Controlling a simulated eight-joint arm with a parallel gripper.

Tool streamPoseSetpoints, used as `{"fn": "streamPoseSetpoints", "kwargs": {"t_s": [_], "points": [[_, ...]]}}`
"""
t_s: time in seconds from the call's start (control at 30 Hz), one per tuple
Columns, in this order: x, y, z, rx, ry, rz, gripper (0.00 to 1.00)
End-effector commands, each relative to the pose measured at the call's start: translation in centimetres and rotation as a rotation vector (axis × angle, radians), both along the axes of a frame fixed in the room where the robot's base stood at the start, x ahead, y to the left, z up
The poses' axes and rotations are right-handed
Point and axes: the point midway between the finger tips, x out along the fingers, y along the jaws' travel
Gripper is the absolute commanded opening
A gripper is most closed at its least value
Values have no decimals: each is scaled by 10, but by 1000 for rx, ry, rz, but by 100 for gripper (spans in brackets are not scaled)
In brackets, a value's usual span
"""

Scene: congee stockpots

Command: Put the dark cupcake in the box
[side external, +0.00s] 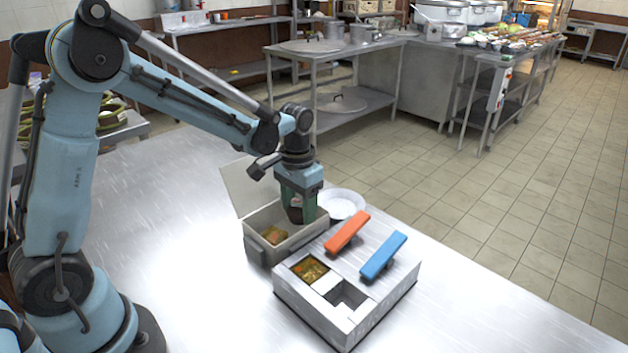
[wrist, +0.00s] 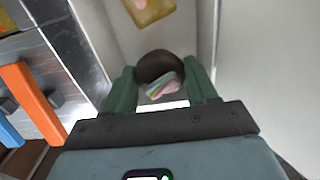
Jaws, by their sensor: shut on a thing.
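My gripper (side external: 303,216) is shut on the dark cupcake (side external: 295,213), above the right part of the open beige box (side external: 292,246). In the wrist view the cupcake (wrist: 160,66) shows a dark brown top and a pale, multicoloured side between the green fingers of my gripper (wrist: 161,84). The box (wrist: 205,35) is below and around it in that view; its lid (side external: 240,183) stands open at the back left. I cannot tell whether the cupcake touches the box floor.
An orange-brown food item (side external: 274,236) lies in the box and shows at the top of the wrist view (wrist: 150,10). A metal unit (side external: 325,313) with food wells, an orange lid (side external: 347,231) and a blue lid (side external: 383,255) stands close right. A white bowl (side external: 343,203) is behind. The table's left is clear.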

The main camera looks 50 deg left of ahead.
Motion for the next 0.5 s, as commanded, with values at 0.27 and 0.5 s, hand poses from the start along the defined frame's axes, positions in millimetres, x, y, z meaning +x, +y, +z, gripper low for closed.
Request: {"fn": "streamPoseSetpoints", "kwargs": {"t_s": [0.27,0.5], "points": [[0,0,-5,0,0,0,28],[0,0,-5,0,0,0,28]]}}
